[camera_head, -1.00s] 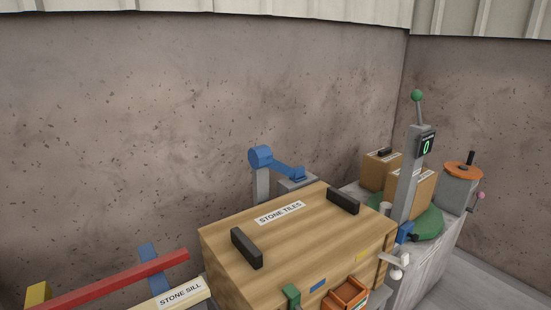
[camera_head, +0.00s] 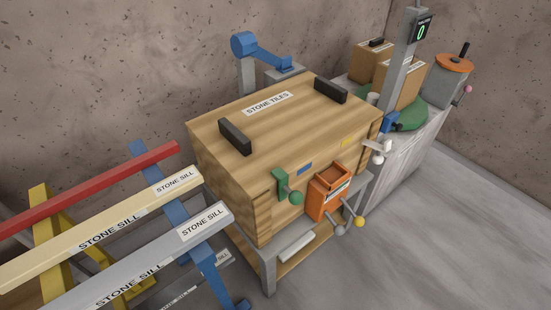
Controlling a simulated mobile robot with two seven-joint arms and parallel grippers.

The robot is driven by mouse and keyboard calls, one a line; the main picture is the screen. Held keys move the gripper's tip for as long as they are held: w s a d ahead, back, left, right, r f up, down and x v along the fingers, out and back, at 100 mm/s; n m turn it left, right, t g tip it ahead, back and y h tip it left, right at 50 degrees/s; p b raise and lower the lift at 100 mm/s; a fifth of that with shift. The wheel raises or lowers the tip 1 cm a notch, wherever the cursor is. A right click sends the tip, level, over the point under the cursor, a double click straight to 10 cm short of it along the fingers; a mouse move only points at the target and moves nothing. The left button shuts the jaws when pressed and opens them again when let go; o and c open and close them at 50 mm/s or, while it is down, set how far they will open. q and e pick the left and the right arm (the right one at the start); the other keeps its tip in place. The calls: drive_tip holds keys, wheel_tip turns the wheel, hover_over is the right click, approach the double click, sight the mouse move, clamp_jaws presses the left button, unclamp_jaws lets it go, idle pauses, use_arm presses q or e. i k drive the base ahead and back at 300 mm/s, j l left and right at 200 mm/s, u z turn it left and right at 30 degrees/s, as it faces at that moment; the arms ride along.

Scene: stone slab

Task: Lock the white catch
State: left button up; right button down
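The white catch (camera_head: 376,147) is at the right end of the front of the wooden STONE TILES crate (camera_head: 225,165), near its top edge. It has a white arm and a rounded white knob (camera_head: 377,158). A green catch (camera_head: 283,186) with a green ball knob is at the left of the same front face. Whether the white catch is locked cannot be told from here. Neither of my grippers is in view.
An orange box (camera_head: 328,193) with grey and yellow knobs sits before the crate front. STONE SILL bars (camera_head: 110,225) on trestles fill the left. A grey bench (camera_head: 405,150) with cartons stands at the right. The floor (camera_head: 440,230) at lower right is clear.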

sight(378, 158)
drive_tip(key=j+z, duration=0.15)
drive_tip(key=i+j+z, duration=0.15)
drive_tip(key=j, duration=0.15)
drive_tip(key=u, duration=0.3)
drive_tip(key=i+l+u, duration=0.1)
drive_tip(key=l+u, duration=0.25)
drive_tip(key=l, duration=0.25)
drive_tip(key=l+u, duration=0.35)
drive_tip(key=l, duration=0.25)
drive_tip(key=l+u, duration=0.3)
drive_tip(key=l, duration=0.85)
drive_tip(key=k+l, duration=0.1)
drive_tip(key=l, duration=0.4)
